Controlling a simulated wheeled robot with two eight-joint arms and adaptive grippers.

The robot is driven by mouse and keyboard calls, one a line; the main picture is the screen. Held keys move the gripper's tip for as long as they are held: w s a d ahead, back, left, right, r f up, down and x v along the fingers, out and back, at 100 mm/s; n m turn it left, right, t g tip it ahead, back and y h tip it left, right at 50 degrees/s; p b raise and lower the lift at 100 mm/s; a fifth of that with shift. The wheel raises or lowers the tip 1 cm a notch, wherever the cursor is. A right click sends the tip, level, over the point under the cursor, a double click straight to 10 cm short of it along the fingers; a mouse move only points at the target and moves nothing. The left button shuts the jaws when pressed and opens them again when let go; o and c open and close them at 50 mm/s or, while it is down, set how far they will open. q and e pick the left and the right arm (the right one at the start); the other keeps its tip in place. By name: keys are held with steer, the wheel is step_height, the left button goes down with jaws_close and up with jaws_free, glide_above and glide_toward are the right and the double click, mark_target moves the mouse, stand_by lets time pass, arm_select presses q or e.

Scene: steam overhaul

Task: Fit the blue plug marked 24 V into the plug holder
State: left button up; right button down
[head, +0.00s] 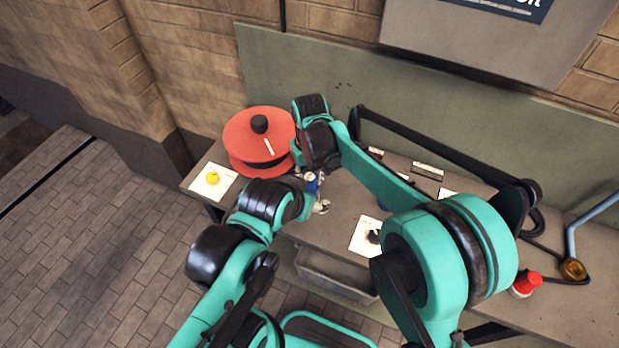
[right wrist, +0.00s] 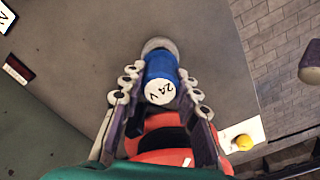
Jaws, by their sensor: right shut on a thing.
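The blue plug (right wrist: 162,72) is held between the fingers of my right gripper (right wrist: 160,92). Its white end face, marked 24 V, points at the right wrist camera. In the head view the blue plug (head: 311,184) shows small beneath my right wrist, over the bench. A rounded grey piece (right wrist: 158,45) sits just beyond the plug; I cannot tell whether it touches the plug or is the plug holder. The holder is not clearly made out.
A red reel (head: 262,125) stands at the bench's left end, close to my right gripper. A white card with a yellow piece (head: 212,178) and one with a black piece (head: 374,237) lie on the bench. A red knob (head: 525,284) is at right. A grey bin (head: 335,274) is at the front.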

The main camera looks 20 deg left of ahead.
mark_target(309, 186)
steer(key=shift+f+b, duration=0.95)
steer(key=shift+f, duration=0.55)
steer(key=c, duration=1)
jaws_free()
steer(key=shift+c, duration=0.2)
